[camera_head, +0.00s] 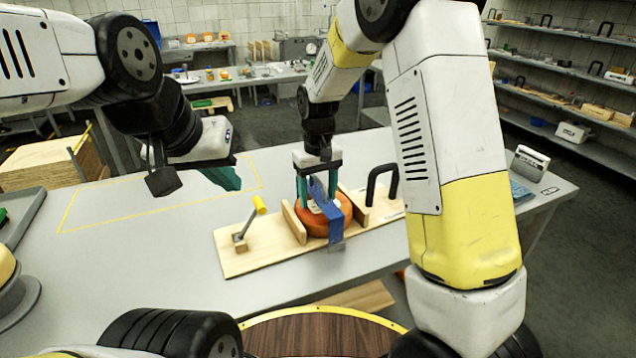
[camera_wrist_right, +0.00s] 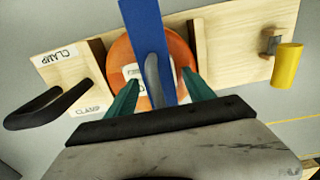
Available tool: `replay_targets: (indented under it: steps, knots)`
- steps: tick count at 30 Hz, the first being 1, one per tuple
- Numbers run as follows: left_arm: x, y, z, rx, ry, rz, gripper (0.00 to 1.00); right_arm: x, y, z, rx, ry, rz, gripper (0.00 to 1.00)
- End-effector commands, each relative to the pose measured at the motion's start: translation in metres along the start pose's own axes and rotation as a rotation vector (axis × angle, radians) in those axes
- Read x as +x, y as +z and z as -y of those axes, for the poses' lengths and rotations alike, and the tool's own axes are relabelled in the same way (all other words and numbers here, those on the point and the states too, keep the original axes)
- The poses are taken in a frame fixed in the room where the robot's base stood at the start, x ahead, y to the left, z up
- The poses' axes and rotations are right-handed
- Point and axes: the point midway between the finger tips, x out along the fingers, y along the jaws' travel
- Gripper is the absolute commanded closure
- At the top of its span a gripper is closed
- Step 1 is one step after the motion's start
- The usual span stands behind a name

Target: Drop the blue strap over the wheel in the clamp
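The orange cheese wheel (camera_head: 341,205) sits between the wooden blocks of the clamp (camera_head: 292,222) on a pale board; it also shows in the right wrist view (camera_wrist_right: 122,58). The blue strap (camera_head: 332,222) lies across the wheel, one end hanging over its near side; it also shows in the right wrist view (camera_wrist_right: 143,27). My right gripper (camera_head: 319,205) is over the wheel. Its teal fingers (camera_wrist_right: 160,77) stand apart, either side of the strap and a grey upright tab, with visible gaps. My left gripper (camera_head: 198,182) is open and empty above the table, left of the clamp.
A yellow-handled lever (camera_head: 259,206) stands at the board's left end, and a black handle (camera_head: 381,183) at its right. A yellow outline (camera_head: 110,217) marks bare table at left. A grey tray (camera_head: 24,222) lies at the far left edge.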

Motion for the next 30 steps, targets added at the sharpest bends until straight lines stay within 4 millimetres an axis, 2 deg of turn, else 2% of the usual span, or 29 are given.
replay_targets:
  steps: [6, 10, 18, 24, 27, 30]
  knots:
    - [0.0, 0.0, 0.0, 0.0, 0.0, 0.0, 1.0, -0.001, 0.0, 0.0, 0.0, 0.0, 0.0, 0.39]
    - [0.0, 0.0, 0.0, 0.0, 0.0, 0.0, 1.0, -0.011, -0.001, 0.0, -0.001, 0.0, -0.003, 0.39]
    - [0.0, 0.0, 0.0, 0.0, 0.0, 0.0, 1.0, -0.057, -0.001, 0.0, 0.0, 0.0, -0.004, 0.39]
    - [0.0, 0.0, 0.0, 0.0, 0.0, 0.0, 1.0, -0.079, 0.001, -0.001, 0.005, -0.003, -0.007, 0.39]
    - [0.0, 0.0, 0.0, 0.0, 0.0, 0.0, 1.0, -0.093, 0.012, -0.007, 0.024, -0.017, -0.032, 0.39]
    - [0.0, 0.0, 0.0, 0.0, 0.0, 0.0, 1.0, -0.117, 0.035, -0.018, 0.063, -0.042, -0.084, 0.39]
